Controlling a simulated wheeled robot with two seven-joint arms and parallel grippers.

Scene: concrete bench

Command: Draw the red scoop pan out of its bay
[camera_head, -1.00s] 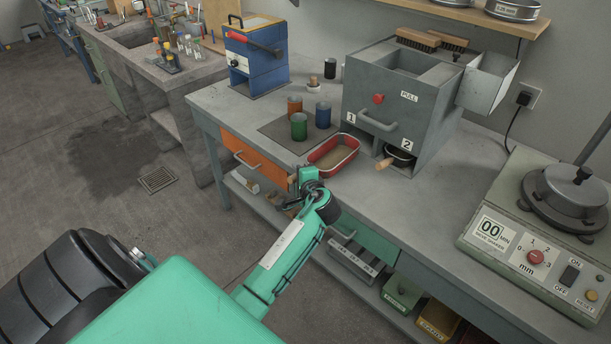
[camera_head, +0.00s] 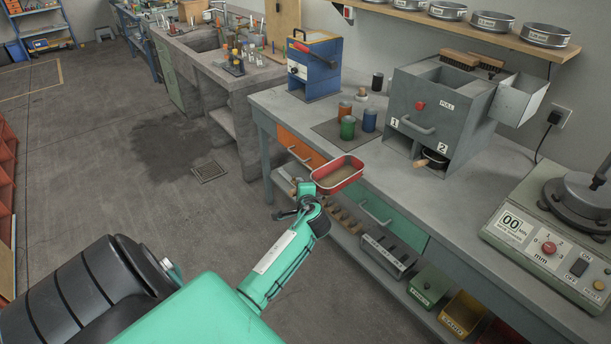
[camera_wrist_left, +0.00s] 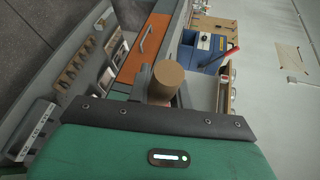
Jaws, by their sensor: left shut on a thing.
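The red scoop pan (camera_head: 350,181) holds a layer of brown sand and looks about level. It is clear of the grey splitter box (camera_head: 433,112), at the bench's front edge, and seems held above it. My left gripper (camera_head: 307,192) is shut on its handle, mostly hidden in the head view. In the left wrist view the round wooden handle end (camera_wrist_left: 168,74) stands at the jaws; the pan body is not clear there. Bay 1 (camera_head: 400,146) looks empty. Bay 2 holds a black pan (camera_head: 435,157) with a wooden handle (camera_head: 421,164). My right gripper is not in view.
Green (camera_head: 347,128), blue (camera_head: 370,120) and orange (camera_head: 345,108) cups stand on a dark mat behind the pan. A blue device (camera_head: 314,65) stands at the back left. The sieve shaker (camera_head: 545,240) is at the right. The bench before the box is clear.

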